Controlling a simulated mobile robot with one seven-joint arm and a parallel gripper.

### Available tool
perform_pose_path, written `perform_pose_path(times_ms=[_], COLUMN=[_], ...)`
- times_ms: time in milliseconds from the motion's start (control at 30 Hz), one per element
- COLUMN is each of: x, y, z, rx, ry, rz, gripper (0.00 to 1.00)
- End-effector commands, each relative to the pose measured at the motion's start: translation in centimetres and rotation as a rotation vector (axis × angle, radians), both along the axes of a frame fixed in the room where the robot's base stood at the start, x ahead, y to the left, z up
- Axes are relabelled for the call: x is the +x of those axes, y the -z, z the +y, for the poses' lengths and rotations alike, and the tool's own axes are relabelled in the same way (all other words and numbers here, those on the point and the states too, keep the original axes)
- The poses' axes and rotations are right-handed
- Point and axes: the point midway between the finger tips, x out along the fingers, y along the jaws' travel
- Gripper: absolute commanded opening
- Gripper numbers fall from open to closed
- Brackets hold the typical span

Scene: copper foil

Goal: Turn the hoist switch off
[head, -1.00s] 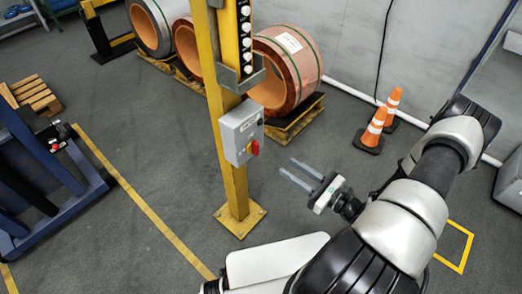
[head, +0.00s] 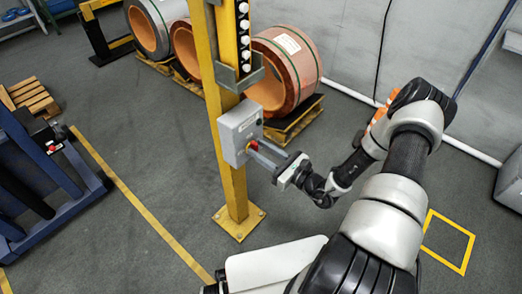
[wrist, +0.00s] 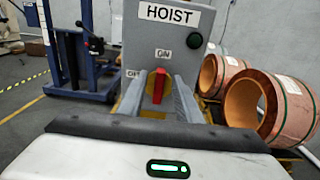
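The hoist switch box (head: 232,132) is a grey box on a yellow post. In the wrist view the box (wrist: 136,38) has a HOIST label, an ON mark above the handle and an OFF mark at its left. The red switch handle (wrist: 159,82) stands about upright, pointing up towards ON; its red and yellow also show in the head view (head: 252,146). My gripper (head: 262,152) is at the front of the box. Its fingers are apart, one on each side of the handle, with gaps visible. How deep they reach around it is hard to tell.
A dark round button or lamp (wrist: 193,40) is on the box, right of the handle. The yellow post (head: 234,190) stands on a floor plate. Copper coils (head: 288,65) lie on pallets behind. A blue machine (head: 45,190) stands left. My arm partly hides orange cones (head: 378,122).

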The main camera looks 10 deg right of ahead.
Motion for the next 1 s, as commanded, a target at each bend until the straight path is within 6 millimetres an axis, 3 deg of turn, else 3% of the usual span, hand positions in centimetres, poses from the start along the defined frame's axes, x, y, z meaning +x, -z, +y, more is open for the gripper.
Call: perform_pose_path(times_ms=[33, 233, 667, 1000], x=[0.00, -0.02, -0.11, -0.38], y=[-0.01, -0.01, -0.04, 0.03], z=[-0.01, -0.03, 0.07, 0.46], rx=[0.000, 0.000, -0.055, -0.264], ry=[0.000, 0.000, 0.000, 0.000], rz=[0.000, 0.000, -0.040, -0.192], gripper=[0.31, 0.00, 0.00, 0.00])
